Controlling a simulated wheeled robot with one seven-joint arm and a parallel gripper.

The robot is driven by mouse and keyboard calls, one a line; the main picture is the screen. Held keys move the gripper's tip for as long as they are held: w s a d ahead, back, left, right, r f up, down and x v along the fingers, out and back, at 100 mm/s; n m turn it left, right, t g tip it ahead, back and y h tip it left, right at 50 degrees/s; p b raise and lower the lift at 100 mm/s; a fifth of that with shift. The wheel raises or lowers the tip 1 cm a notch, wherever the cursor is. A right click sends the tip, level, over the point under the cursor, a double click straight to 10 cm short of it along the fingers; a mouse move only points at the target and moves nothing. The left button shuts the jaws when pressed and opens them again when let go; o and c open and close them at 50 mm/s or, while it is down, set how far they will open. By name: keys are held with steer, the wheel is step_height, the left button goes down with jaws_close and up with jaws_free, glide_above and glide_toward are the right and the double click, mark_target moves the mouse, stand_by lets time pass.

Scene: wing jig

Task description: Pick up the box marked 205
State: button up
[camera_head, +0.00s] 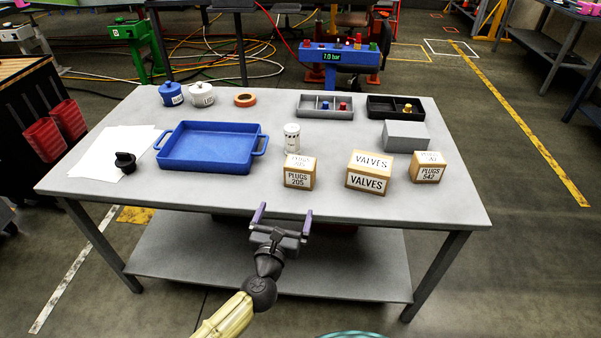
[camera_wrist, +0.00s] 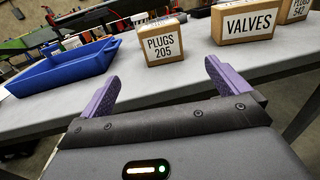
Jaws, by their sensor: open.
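The box marked PLUGS 205 (camera_head: 299,173) is a small tan carton with white labels. It stands upright near the front edge of the grey table, between the blue tray and the VALVES box. It also shows in the wrist view (camera_wrist: 162,43), beyond my fingers and a little left of centre. My gripper (camera_head: 283,214) has purple fingers spread apart with nothing between them. It is in front of the table's front edge, apart from the box. The fingers also show in the wrist view (camera_wrist: 161,88).
The VALVES box (camera_head: 369,172) stands right of the 205 box, and the PLUGS 542 box (camera_head: 427,167) farther right. A white jar (camera_head: 292,138) stands just behind the 205 box. The blue tray (camera_head: 208,165) is to the left. The table's front strip (camera_head: 355,207) is clear.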

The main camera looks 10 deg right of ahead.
mark_target(298, 177)
steer(key=x, duration=1.2)
steer(key=shift+w, duration=0.1)
steer(key=shift+d+f, duration=0.1)
steer(key=shift+x, duration=2.5)
steer(key=shift+d, duration=0.1)
steer(key=c, duration=1.1)
